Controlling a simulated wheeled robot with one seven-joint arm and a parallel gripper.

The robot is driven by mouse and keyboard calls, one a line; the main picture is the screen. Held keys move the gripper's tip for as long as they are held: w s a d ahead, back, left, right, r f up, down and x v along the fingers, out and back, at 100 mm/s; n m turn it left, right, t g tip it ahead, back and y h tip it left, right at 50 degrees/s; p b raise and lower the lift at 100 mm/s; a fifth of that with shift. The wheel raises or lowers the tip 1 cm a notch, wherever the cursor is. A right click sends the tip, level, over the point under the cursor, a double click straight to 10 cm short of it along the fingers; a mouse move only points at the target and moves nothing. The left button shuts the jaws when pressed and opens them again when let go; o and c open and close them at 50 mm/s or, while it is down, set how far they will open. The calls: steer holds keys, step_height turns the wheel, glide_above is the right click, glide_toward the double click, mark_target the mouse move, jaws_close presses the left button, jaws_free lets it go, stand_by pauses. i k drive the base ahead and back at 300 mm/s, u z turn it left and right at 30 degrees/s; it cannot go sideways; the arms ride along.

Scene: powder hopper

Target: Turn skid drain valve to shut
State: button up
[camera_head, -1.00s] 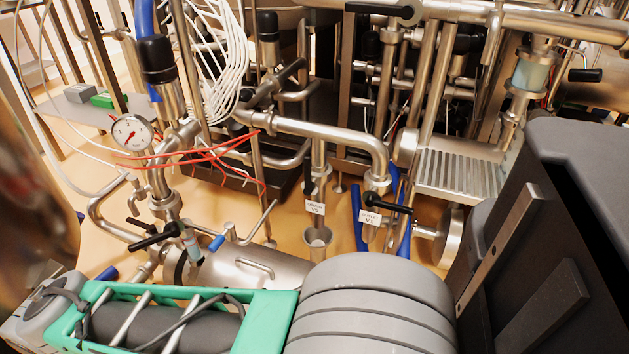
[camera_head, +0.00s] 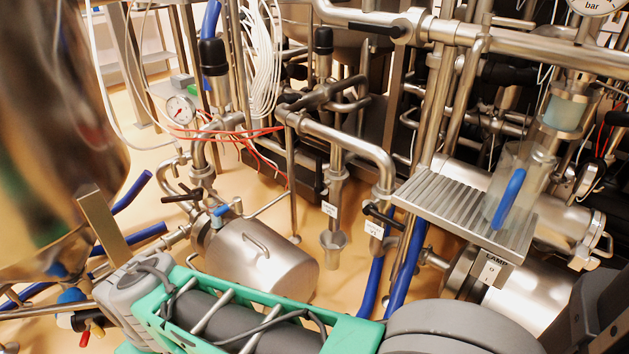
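A vertical drain pipe (camera_head: 336,175) with a small white tag (camera_head: 329,209) stands mid-view over a steel funnel cup (camera_head: 333,240). Its dark valve handle (camera_head: 321,181) appears to lie along the pipe. The tag is too small to read surely. To its right, another tagged pipe has a black lever (camera_head: 381,215) lying across it. My green and grey arm end (camera_head: 140,285) lies low in front, left of both valves and apart from them. A metal bar (camera_head: 105,225) at its tip may be a finger; whether the fingers are open is unclear.
A horizontal steel drum (camera_head: 262,262) lies left of the drain pipe. A slatted shelf (camera_head: 455,205) with a clear jug (camera_head: 512,190) juts out at right. Blue hoses (camera_head: 405,270) run down near the tagged pipes. A large shiny vessel (camera_head: 60,110) fills the left edge.

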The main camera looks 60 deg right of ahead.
mark_target(318, 187)
steer(key=u, duration=1.1)
steer(key=i, duration=0.6)
steer(key=z, duration=3.45)
steer(key=k, duration=1.3)
steer(key=u, duration=0.7)
steer(key=i, duration=1.35)
steer(key=z, duration=0.45)
